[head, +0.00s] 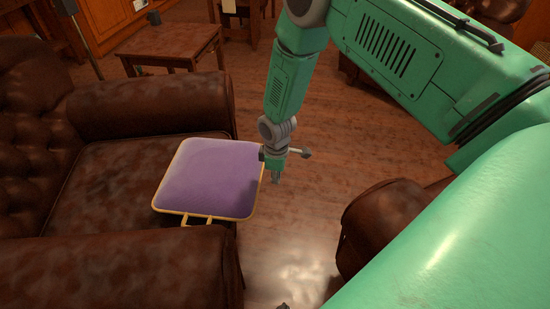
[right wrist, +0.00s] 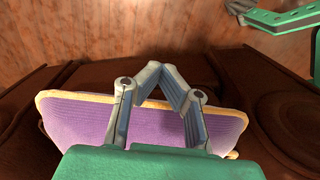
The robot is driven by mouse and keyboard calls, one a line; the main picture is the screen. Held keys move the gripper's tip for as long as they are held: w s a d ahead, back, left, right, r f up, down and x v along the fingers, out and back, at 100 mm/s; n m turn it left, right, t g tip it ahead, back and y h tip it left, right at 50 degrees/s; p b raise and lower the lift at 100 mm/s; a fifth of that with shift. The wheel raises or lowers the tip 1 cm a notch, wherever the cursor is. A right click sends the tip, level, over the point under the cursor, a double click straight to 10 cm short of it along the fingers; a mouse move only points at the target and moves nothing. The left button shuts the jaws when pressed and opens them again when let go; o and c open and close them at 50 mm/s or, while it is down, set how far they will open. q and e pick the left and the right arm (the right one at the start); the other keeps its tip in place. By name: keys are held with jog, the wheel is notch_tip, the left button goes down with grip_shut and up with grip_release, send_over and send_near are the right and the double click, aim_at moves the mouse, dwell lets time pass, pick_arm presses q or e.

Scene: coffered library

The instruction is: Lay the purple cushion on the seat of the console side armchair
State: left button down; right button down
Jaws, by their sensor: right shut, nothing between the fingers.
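The purple cushion (head: 210,178), square with yellow piping and a strap loop, lies on the seat (head: 110,175) of the brown leather armchair at the left of the head view. Its right part reaches the seat's front edge and seems to stick out past it. My right gripper (head: 276,179) is just right of the cushion's edge, pointing down, shut and empty. In the right wrist view the cushion (right wrist: 80,118) spreads behind the fingers (right wrist: 165,80). Part of a green arm with a grey end, seemingly my left gripper (right wrist: 240,10), shows at the top right there; its jaw state is unclear.
The armchair's arms (head: 150,100) (head: 130,268) stand on both sides of the seat. Another brown leather seat (head: 385,220) is at the right, partly behind my arm. A small wooden table (head: 170,43) stands at the back. Bare wood floor (head: 320,140) lies between.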

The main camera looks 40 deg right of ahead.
jog(key=w+a+f, duration=0.1)
jog(key=w+a+f+b, duration=0.1)
jog(key=w, duration=0.1)
jog(key=shift+a+f+b, duration=0.2)
jog(key=shift+a+b, duration=0.1)
jog(key=shift+a, duration=0.1)
